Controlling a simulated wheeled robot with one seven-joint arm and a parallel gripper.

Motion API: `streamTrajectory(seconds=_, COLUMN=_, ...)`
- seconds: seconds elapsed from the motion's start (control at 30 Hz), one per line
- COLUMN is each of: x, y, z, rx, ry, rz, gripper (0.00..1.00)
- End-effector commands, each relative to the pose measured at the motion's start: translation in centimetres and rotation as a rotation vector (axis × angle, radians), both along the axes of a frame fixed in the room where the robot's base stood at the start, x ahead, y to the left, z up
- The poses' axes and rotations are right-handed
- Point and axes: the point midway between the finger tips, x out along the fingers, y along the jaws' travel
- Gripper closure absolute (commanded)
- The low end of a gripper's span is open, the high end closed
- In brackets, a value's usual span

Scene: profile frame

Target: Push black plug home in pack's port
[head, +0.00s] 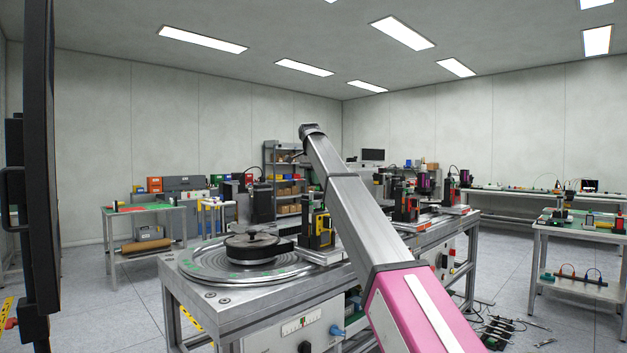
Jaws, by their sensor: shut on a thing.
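My arm rises from the lower right of the head view to a dark end joint above the workbench. My gripper cannot be made out; whatever lies beyond that joint is hidden or too small to tell. A yellow and black upright unit (318,230) stands on a light plate at the bench's middle, just left of my arm and partly covered by it. I cannot tell whether it is the pack. The black plug and the port cannot be picked out.
A round metal turntable (215,266) with a black disc-shaped part (258,246) fills the bench's left end. Red and black units (408,207) stand farther along, behind my arm. Side tables stand left (145,210) and right (580,236). Tools (497,331) lie on the floor at lower right.

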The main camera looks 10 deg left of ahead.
Motion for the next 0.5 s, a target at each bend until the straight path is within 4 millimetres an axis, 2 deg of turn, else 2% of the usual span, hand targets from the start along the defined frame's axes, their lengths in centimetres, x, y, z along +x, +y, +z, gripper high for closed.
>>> streamTrajectory(seconds=0.5, x=-0.02, y=-0.01, z=-0.53, rx=0.000, ry=0.000, rz=0.000, gripper=1.00)
